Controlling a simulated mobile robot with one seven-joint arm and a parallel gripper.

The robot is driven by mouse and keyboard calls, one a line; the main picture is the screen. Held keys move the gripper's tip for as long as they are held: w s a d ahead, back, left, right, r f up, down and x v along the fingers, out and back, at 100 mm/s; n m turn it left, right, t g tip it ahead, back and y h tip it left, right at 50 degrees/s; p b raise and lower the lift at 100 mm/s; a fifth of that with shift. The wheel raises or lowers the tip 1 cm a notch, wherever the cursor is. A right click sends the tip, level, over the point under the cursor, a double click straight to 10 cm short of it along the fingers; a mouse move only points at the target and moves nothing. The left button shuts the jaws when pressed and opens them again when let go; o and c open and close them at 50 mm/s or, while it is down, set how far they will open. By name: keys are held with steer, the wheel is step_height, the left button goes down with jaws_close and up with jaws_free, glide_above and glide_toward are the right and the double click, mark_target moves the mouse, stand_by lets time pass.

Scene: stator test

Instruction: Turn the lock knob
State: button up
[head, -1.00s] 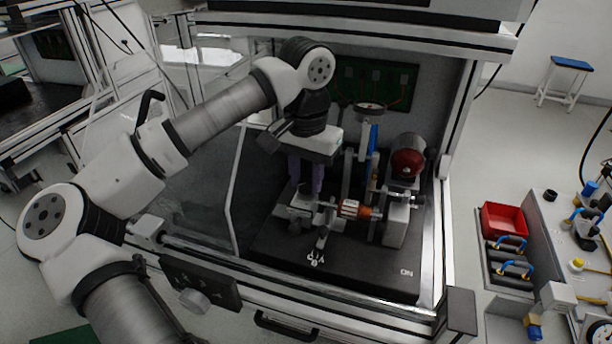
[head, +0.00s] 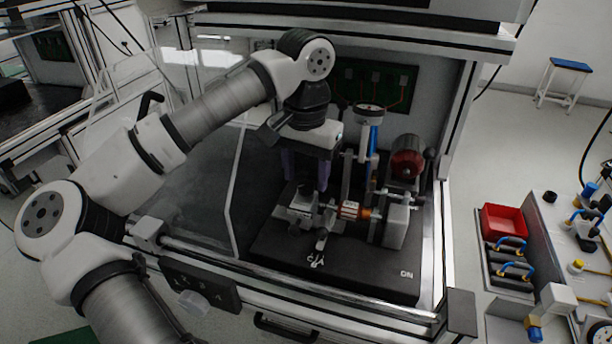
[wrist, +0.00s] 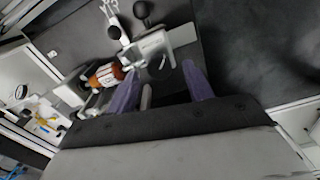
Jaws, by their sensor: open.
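My gripper (head: 306,182) points down over the test fixture, its two purple fingers apart and nothing held between them. It also shows in the wrist view (wrist: 160,76). A grey metal clamp block (wrist: 152,50) lies just beyond the fingertips, and the left finger is close to it. Whether they touch, I cannot tell. A round black knob (wrist: 142,9) and a smaller black knob (wrist: 114,32) sit by the block; which one is the lock knob is unclear. The orange copper-wound stator (wrist: 105,76) lies left of the fingers and shows in the head view (head: 349,210).
The fixture stands on a black base plate (head: 385,280) inside a framed cell. A dial gauge on a post (head: 369,106) and a red-faced motor (head: 407,163) stand right of my gripper. A red bin (head: 503,220) is outside at right. The dark floor left of the fixture is clear.

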mark_target(306, 184)
step_height(306, 184, up, 13)
steer(key=shift+f, duration=0.2)
steer(key=shift+f, duration=0.1)
